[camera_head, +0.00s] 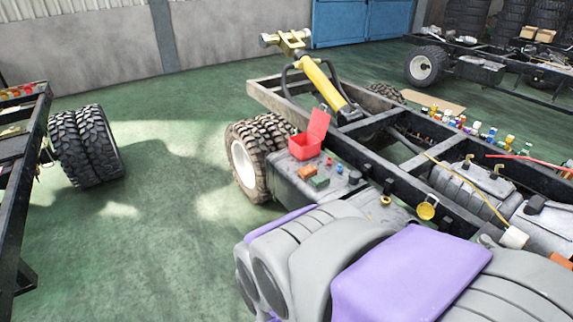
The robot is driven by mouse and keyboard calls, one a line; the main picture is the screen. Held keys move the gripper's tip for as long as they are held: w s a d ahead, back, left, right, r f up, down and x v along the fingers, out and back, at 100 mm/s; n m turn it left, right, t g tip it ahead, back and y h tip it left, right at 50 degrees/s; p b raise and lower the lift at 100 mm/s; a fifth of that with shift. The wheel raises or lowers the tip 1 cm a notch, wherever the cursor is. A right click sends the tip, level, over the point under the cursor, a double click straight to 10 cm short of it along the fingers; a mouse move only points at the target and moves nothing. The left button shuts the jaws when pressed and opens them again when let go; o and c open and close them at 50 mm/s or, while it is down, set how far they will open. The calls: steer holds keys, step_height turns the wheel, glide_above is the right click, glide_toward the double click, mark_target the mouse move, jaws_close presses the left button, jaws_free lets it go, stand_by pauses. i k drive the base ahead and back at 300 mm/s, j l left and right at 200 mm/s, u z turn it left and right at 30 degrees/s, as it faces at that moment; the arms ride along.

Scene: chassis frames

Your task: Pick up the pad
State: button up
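I cannot single out the pad for certain. A small orange block (308,172) and a small green block (318,182) lie side by side on the grey tank top of the nearest chassis, and either is too small to identify. An open red box (304,146) with its lid raised stands just behind them. Small red and blue pieces lie to their right. My gripper is not recognisable in this view, so its hold on anything does not show.
The truck chassis (368,143) runs diagonally across the right, with a raised yellow bar (322,83) on it. Many small coloured items line its far rail. Another chassis (38,150) stands at left. Green floor (150,240) between them is clear. Large grey-and-purple parts fill the lower right.

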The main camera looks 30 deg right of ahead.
mark_target(309, 171)
steer(key=z, duration=1.3)
steer(key=i+j, duration=0.3)
steer(key=i, duration=0.2)
steer(key=i+j, duration=0.3)
steer(key=i, duration=0.25)
steer(key=i+j, duration=0.3)
steer(key=i, duration=0.2)
steer(key=i+j, duration=0.3)
steer(key=i, duration=0.25)
